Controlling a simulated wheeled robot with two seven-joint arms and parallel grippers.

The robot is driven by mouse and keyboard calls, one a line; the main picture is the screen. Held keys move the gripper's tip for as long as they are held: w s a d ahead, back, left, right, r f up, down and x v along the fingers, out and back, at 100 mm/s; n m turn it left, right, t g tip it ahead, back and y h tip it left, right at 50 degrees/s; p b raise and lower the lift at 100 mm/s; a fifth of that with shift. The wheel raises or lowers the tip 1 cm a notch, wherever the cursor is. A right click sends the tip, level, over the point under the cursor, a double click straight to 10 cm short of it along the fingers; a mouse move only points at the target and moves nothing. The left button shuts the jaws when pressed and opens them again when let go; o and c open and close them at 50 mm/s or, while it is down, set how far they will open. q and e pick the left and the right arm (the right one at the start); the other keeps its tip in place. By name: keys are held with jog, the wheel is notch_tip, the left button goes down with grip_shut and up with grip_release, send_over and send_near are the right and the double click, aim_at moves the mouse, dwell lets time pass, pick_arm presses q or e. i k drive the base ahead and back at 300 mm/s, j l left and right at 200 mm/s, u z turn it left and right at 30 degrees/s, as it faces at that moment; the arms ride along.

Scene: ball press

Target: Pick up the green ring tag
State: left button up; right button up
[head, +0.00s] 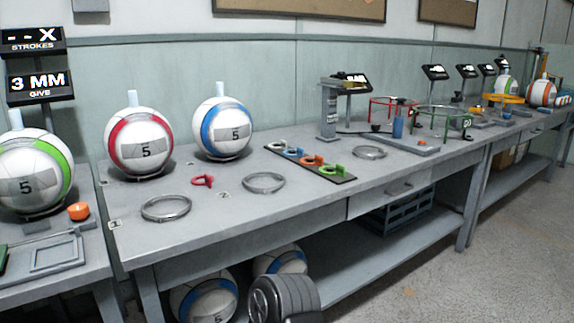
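The green ring tag (332,169) appears to be the small green piece at the right end of a dark strip tray (347,180) on the long grey workbench. Orange (312,160), blue (293,152) and white-and-dark (276,146) tags sit beside it in a row. A loose red ring tag (203,181) lies on the bench to the left of the tray. Neither gripper shows in the head view. A dark rounded part of my own body shows at the bottom centre.
Balls with red (140,141) and blue (222,128) bands stand behind the tags. Metal rings (166,208) (264,183) (369,152) lie flat on the bench (230,220). A grey post (328,110) stands behind the tray. The bench front near the tray is clear.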

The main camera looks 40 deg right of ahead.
aim_at(340, 170)
jog(key=z, duration=1.65)
